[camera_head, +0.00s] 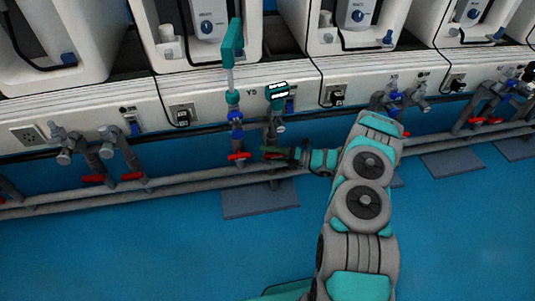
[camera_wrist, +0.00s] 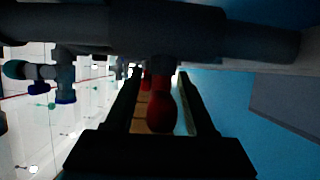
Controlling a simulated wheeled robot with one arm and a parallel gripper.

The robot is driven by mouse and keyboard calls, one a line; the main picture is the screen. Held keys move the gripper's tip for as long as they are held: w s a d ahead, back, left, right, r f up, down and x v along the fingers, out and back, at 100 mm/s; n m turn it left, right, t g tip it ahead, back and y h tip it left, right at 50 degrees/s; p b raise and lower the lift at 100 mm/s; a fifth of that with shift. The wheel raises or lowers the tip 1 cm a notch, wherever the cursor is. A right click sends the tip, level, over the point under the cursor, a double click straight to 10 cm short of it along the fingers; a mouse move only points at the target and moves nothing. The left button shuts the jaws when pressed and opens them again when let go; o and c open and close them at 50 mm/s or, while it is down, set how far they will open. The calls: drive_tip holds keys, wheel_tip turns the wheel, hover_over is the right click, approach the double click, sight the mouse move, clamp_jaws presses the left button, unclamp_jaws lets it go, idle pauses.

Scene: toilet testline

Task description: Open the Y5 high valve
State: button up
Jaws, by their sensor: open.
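The Y5 label (camera_head: 251,92) is on the white panel edge above a pair of valve fittings. The left fitting has a blue part (camera_head: 236,116) and a red valve handle (camera_head: 238,156) low on it. My gripper (camera_head: 272,152) reaches in from the right, just right of that handle, in front of the pipes under Y5. In the wrist view my gripper (camera_wrist: 158,78) is open, and a red handle (camera_wrist: 161,112) lies between its two dark fingers. Whether the fingers touch it cannot be told. Which handle is the high valve is not readable.
A teal upright piece (camera_head: 231,45) stands above the left fitting, and a teal-and-black piece (camera_head: 277,94) tops the right one. Grey horizontal pipes (camera_head: 180,188) run below. More red-handled valves (camera_head: 132,176) stand at left. The blue floor (camera_head: 130,255) in front is clear.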

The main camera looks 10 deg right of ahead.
clamp_jaws()
idle(0.3)
drive_tip(key=shift+h, duration=0.3)
drive_tip(key=shift+f+n+g+h+p, duration=0.1)
drive_tip(key=shift+n+g+h+p, duration=0.25)
drive_tip(key=shift+h+p, duration=0.3)
drive_tip(key=h+p, duration=0.1)
drive_tip(key=h, duration=0.1)
drive_tip(key=f+n+g+h+p, duration=0.1)
drive_tip(key=h, duration=0.1)
drive_tip(key=shift+d, duration=0.15)
drive_tip(key=h, duration=0.1)
drive_tip(key=h+p, duration=0.1)
drive_tip(key=n+h, duration=0.1)
drive_tip(key=shift+d+f+p, duration=0.3)
drive_tip(key=shift+f, duration=0.05)
drive_tip(key=shift+d+f+n+g+h, duration=0.15)
drive_tip(key=shift+d+f+n+h, duration=0.1)
drive_tip(key=shift+h, duration=0.65)
drive_tip(key=shift+d+f+n+g+h, duration=0.1)
drive_tip(key=shift+d+h, duration=0.1)
drive_tip(key=shift+h, duration=0.65)
drive_tip(key=shift+d, duration=0.1)
